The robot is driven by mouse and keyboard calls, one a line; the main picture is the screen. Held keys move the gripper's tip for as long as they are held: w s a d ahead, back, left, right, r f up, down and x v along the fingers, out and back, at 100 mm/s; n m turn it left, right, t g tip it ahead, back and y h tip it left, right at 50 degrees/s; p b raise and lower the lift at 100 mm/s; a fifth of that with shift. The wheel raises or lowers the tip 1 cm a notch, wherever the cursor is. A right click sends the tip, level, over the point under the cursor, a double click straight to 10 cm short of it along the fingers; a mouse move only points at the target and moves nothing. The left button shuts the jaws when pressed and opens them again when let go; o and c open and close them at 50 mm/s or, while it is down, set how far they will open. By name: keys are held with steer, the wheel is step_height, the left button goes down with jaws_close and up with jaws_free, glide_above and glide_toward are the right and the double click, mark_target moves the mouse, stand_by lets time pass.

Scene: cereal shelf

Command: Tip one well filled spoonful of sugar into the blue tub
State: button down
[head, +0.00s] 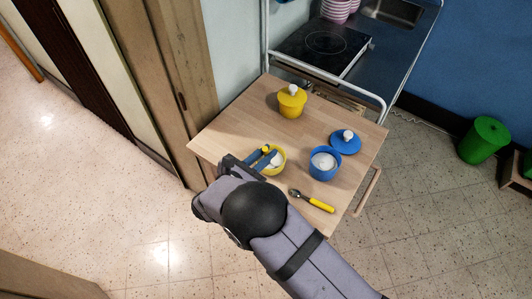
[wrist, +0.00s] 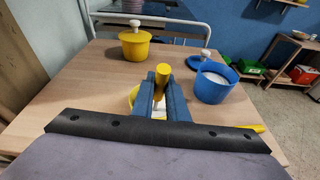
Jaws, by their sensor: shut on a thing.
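My gripper (head: 265,157) is over the yellow tub (head: 281,165) on the table, its blue fingers shut on a yellow handle (wrist: 162,71), whose end points up between the fingertips. The handle's lower end is hidden, so I cannot tell whether a spoon bowl is on it or how full it is. White content shows in the yellow tub in the head view. The blue tub (head: 322,171) stands open to the right with white content inside; it also shows in the wrist view (wrist: 211,88).
A blue lid (head: 345,143) with a white knob lies behind the blue tub. A yellow lidded pot (head: 291,103) stands at the back. A metal spoon with a yellow handle (head: 321,205) lies at the front right. The table's left part (head: 222,134) is clear.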

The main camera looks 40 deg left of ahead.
mark_target(265, 154)
steer(key=shift+s+d+f+t+b, duration=0.1)
steer(key=shift+s+f+t+b, duration=0.55)
steer(key=shift+b, duration=0.9)
steer(key=t+b, duration=0.1)
steer(key=s+t+b, duration=0.1)
steer(key=b, duration=0.1)
steer(key=shift+s+d+r, duration=0.1)
steer(key=shift+s+r, duration=0.1)
steer(key=shift+s, duration=0.1)
steer(key=shift+r, duration=0.25)
steer(key=shift+r+p, duration=1.1)
steer(key=shift+f+b, duration=0.4)
steer(key=shift+b, duration=0.1)
